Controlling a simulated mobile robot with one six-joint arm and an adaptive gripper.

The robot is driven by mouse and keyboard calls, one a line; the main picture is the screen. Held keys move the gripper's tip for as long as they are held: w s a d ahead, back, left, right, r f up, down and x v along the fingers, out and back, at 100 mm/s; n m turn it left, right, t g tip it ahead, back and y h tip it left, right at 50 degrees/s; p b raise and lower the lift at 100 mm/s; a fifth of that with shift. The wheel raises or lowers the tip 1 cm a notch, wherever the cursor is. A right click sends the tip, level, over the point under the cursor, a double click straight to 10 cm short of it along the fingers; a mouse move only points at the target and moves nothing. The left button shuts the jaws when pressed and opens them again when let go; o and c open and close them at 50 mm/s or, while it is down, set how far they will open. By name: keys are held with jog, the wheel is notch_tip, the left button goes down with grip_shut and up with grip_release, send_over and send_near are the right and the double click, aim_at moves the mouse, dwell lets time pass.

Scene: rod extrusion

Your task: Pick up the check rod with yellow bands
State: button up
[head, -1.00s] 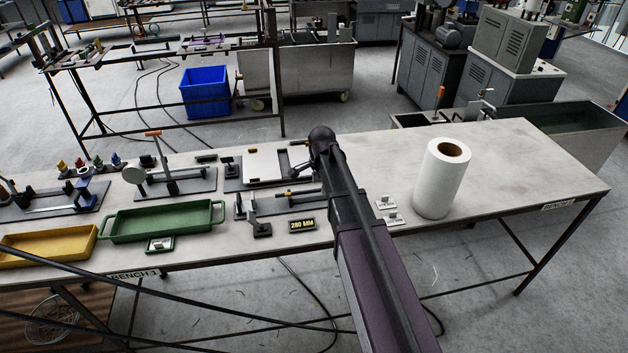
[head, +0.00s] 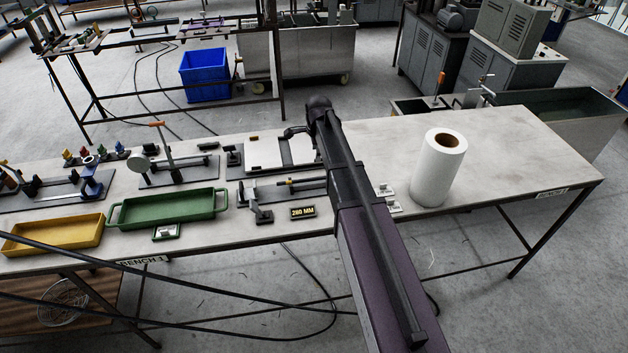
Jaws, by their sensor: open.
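No rod with yellow bands can be made out for certain. A small dark piece with a yellow-orange end (head: 286,183) lies on a black fixture (head: 262,189) near the bench's front edge, too small to identify. My arm reaches over the bench from the lower right. My gripper (head: 289,148) is at its far end, open, its dark fingers pointing left over or beside a pale flat plate (head: 264,153). The gripper is partly hidden by my arm, and nothing shows between the fingers. The arm also hides part of the fixtures' right side.
A white roll (head: 438,175) stands right of my arm. The bench's right end is clear.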

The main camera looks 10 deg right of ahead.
jog(key=b, duration=0.8)
send_over(316, 178)
notch_tip(316, 178, down, 8)
jog(key=shift+s+f, duration=0.15)
jog(key=shift+s, duration=0.15)
jog(key=shift+a, duration=0.1)
jog(key=shift+w+f+b, duration=0.15)
jog(key=shift+f+b, duration=1.15)
jog(key=shift+w+f+b, duration=0.15)
jog(key=shift+f+b, duration=1.1)
jog(key=shift+f, duration=0.05)
grip_shut()
